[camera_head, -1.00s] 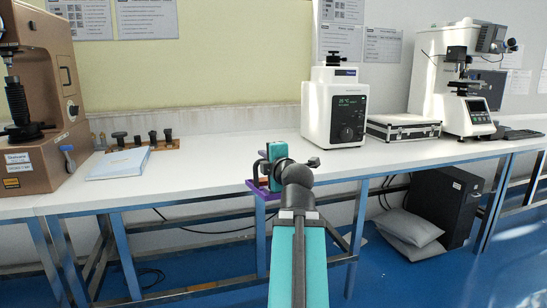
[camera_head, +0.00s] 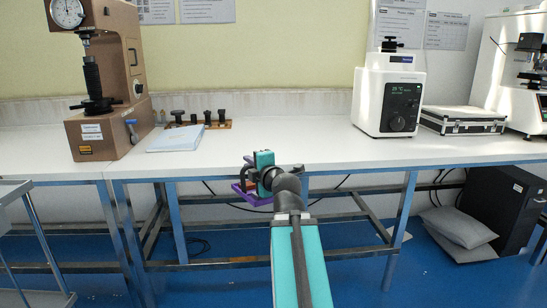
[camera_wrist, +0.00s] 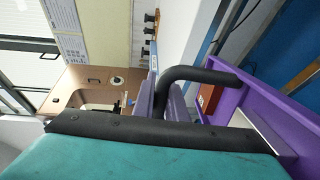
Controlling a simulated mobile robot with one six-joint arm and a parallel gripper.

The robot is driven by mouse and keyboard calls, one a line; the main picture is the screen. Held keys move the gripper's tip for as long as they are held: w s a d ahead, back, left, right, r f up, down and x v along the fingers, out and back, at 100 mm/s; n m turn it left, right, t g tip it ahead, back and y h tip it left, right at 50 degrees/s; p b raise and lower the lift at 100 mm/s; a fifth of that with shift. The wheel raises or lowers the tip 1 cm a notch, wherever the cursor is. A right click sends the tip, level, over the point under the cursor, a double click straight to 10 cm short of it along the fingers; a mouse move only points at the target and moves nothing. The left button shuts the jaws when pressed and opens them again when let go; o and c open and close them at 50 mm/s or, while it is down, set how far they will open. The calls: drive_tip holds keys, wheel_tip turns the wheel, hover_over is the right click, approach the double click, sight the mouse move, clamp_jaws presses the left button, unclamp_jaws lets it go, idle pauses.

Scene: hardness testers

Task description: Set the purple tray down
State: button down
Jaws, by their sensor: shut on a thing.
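The purple tray (camera_head: 252,196) is held in front of the white bench's front edge in the head view, partly hidden behind my wrist. In the wrist view the purple tray (camera_wrist: 242,92) fills the right side, with an orange-brown item (camera_wrist: 209,98) inside it. My gripper (camera_head: 256,176) is shut on the tray; in the wrist view its dark finger (camera_wrist: 195,78) lies at the tray's wall. The white bench top (camera_head: 290,143) lies behind the tray, and its middle is bare. The tray's underside is hidden.
A brown hardness tester (camera_head: 115,80) and a pale blue book (camera_head: 175,139) are on the bench's left. A white tester (camera_head: 389,97) and a silver case (camera_head: 462,120) are on the right. A metal cart (camera_head: 15,190) stands at the left edge. A black computer (camera_head: 503,208) is under the bench.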

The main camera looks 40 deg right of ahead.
drive_tip(key=w+a+f+n+y, duration=0.1)
drive_tip(key=w+a+f, duration=0.3)
drive_tip(key=a, duration=0.6)
drive_tip(key=w+a+f+n+y, duration=0.1)
drive_tip(key=w+a, duration=0.4)
drive_tip(key=a, duration=0.5)
drive_tip(key=w+a+f+n+y, duration=0.1)
drive_tip(key=w+a+f, duration=0.4)
drive_tip(key=a, duration=0.5)
drive_tip(key=shift+a+f+t+y, duration=0.25)
drive_tip(key=shift+f+t+y, duration=0.15)
drive_tip(key=shift+f+y, duration=0.45)
drive_tip(key=shift+d, duration=0.15)
